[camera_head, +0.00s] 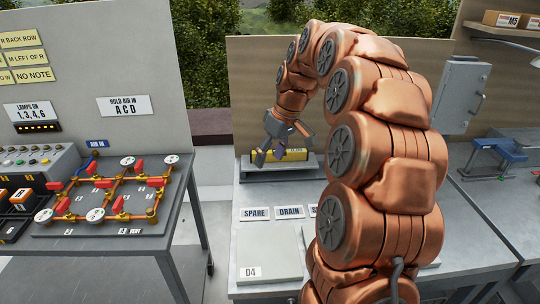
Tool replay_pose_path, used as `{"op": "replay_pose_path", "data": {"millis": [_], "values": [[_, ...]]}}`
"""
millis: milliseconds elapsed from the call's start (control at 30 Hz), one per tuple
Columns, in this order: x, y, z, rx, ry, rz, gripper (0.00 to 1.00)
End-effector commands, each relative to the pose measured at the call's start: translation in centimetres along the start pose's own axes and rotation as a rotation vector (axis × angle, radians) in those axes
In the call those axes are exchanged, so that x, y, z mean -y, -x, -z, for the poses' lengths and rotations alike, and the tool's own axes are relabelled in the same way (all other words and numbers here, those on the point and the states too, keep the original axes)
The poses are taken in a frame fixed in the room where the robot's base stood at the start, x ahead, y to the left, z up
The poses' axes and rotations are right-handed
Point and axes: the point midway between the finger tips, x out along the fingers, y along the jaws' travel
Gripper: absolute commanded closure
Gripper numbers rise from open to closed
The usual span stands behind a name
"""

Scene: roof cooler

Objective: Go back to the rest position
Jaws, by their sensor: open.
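My gripper (277,155) hangs at the end of my raised copper arm, in the middle of the head view. Its fingers are apart, and they are over the front of a yellow cylinder (293,154). The cylinder lies on a grey raised ledge (252,168) at the back of the middle bench. From this view I cannot tell whether the fingers touch the cylinder.
Label plates SPARE (255,213) and DRAIN (290,212) lie on the middle bench, with a pale D4 block (270,264) in front. A valve board (110,195) with red handles stands on the left table. A grey cabinet (461,95) and blue vise (496,150) are at right.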

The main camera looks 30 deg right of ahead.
Motion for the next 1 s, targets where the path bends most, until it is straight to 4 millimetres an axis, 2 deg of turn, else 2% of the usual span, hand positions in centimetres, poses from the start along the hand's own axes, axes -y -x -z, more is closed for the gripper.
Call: {"op": "replay_pose_path", "data": {"millis": [467,567,667,767,1000], "values": [[0.0,0.0,0.0,0.0,0.0,0.0,0.32],[0.8,0.0,-0.2,0.007,0.001,0.002,0.32],[2.7,-0.1,-0.7,0.025,-0.001,0.004,0.32],[5.5,-0.3,-1.7,0.054,-0.007,0.005,0.32],[11.9,-0.9,-5.5,0.13,-0.037,-0.008,0.32]]}}
